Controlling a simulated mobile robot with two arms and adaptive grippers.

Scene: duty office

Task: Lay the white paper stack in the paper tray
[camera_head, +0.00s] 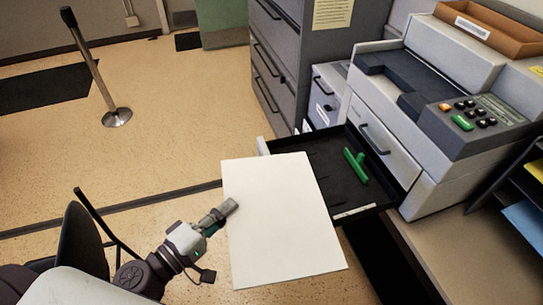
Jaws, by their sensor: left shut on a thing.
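The white paper stack (283,225) is in the middle of the view, held flat or nearly so. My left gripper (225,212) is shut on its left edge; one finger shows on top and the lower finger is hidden. The paper tray (326,169) is the black drawer pulled out of the grey copier. A green piece (356,166) is inside it toward the right. The stack's upper right part overlaps the tray's near left part in this view; I cannot tell whether they touch. My right gripper is not in view.
The copier (425,150) stands on a counter (470,250) at the right. A filing cabinet (300,65) is behind the tray. A post (117,117) stands on the open floor at the left. A dark chair (85,245) is at the lower left.

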